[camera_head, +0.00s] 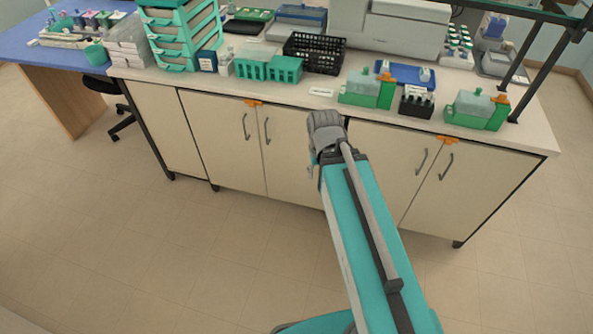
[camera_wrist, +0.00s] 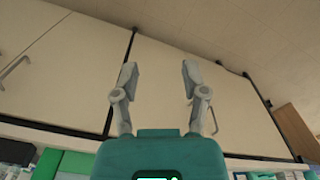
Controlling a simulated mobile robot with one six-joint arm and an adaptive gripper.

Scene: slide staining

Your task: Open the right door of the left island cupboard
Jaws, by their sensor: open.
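The left island cupboard has two cream doors, both shut. Its right door (camera_head: 290,155) has a dark upright handle (camera_head: 267,131); my arm hides part of its right side. The left door (camera_head: 222,140) has its own handle (camera_head: 246,127). An orange piece (camera_head: 253,102) sits at the top where the doors meet. In the wrist view, which is upside down, my gripper (camera_wrist: 159,75) is open with nothing between its fingers. Cupboard panels lie beyond the fingers, and one door handle (camera_wrist: 14,66) shows at the far left, apart from them.
The right island cupboard (camera_head: 450,190) stands shut beyond my arm, with another orange piece (camera_head: 447,139). The countertop (camera_head: 330,80) above holds a black basket (camera_head: 315,52), racks and green boxes. A blue table (camera_head: 40,48) and a chair (camera_head: 115,95) are at left. The floor in front is clear.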

